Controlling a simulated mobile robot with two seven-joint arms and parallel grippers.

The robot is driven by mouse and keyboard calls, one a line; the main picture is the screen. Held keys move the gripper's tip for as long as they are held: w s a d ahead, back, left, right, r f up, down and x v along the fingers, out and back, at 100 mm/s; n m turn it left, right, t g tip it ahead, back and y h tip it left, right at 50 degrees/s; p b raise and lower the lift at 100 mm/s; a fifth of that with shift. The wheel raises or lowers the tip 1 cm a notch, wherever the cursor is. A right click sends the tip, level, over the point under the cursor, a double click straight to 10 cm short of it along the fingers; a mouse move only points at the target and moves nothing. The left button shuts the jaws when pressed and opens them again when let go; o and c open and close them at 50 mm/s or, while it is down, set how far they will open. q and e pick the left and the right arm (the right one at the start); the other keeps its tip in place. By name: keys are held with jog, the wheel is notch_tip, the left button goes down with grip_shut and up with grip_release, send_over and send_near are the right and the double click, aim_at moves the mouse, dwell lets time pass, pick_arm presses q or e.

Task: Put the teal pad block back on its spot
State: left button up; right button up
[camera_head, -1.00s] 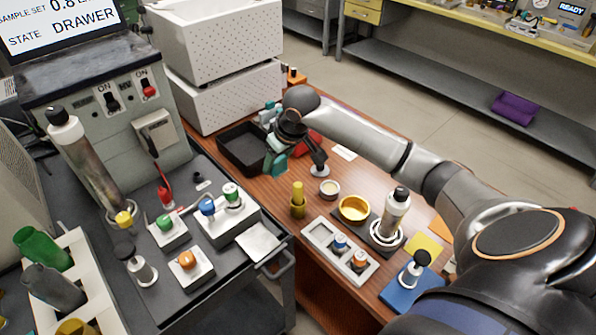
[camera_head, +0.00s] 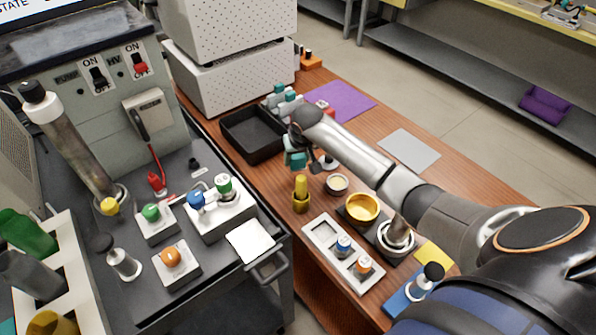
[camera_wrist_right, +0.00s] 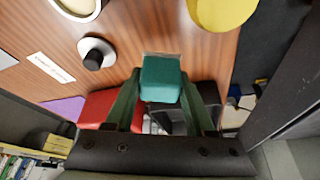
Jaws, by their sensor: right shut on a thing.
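The teal pad block (camera_head: 296,159) is held in my right gripper (camera_head: 301,147), above the wooden table just right of the black tray. In the right wrist view the teal block (camera_wrist_right: 162,79) sits between the two dark green fingers, clear in front of the camera. Its underside and the surface directly below it are hidden. I cannot tell which place is its spot. My left gripper is not in view.
The black tray (camera_head: 228,126) looks empty. A black-knobbed stand (camera_wrist_right: 95,55) and a red object (camera_wrist_right: 103,106) are near the gripper in the wrist view. A yellow peg (camera_head: 301,193), white cup (camera_head: 337,184) and gold bowl (camera_head: 361,208) stand nearer. A grey mat (camera_head: 410,149) lies clear.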

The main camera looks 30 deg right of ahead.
aim_at(298, 169)
jog(key=shift+f, duration=2.35)
jog(key=shift+f+b, duration=0.1)
jog(key=shift+b, duration=0.2)
jog(key=o, duration=1.3)
jog(key=shift+f, duration=0.1)
jog(key=shift+r, duration=0.3)
jog(key=p+v, duration=0.2)
jog(key=v, duration=0.9)
jog(key=shift+s+r, duration=0.25)
jog(key=shift+r, duration=0.1)
